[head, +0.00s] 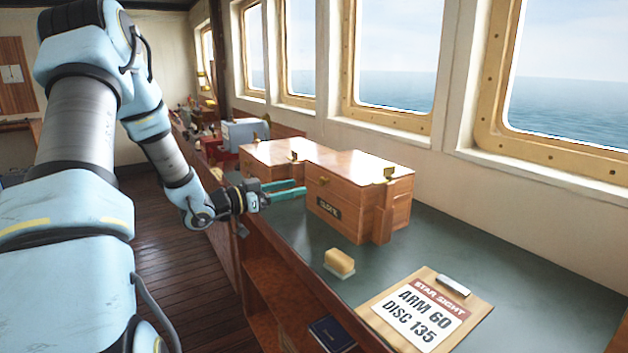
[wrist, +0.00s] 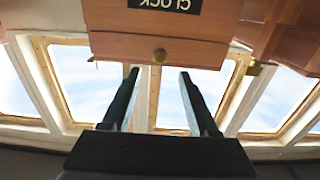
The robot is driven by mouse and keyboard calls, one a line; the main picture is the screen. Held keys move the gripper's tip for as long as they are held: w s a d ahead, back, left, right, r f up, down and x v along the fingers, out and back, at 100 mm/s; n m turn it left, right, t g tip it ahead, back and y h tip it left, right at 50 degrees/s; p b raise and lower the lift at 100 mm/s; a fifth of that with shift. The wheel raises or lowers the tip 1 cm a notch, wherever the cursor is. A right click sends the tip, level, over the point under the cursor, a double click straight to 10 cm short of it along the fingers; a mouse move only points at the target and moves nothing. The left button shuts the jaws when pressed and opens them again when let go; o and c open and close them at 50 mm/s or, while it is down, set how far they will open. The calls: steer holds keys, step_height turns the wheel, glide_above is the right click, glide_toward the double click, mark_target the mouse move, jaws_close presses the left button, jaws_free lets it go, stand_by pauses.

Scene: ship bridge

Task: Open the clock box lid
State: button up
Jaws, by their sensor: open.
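The clock box (head: 362,205) is a brown wooden box on the green counter, with a dark label plate (head: 328,207) on its front. Its lid (head: 355,172) is shut. I cannot tell whether the fingers touch the box.
Another wooden box (head: 275,152) stands directly behind the clock box. A yellowish block (head: 339,263) and a clipboard (head: 425,307) reading "ARM 60 DISC 135" lie on the near counter. Windows (head: 570,70) line the wall at right. Counter right of the box is clear.

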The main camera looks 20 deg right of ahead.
mark_target(320, 181)
steer(key=p+x, duration=0.2)
steer(key=x, duration=0.5)
steer(key=shift+c, duration=0.4)
jaws_close()
stand_by(0.9)
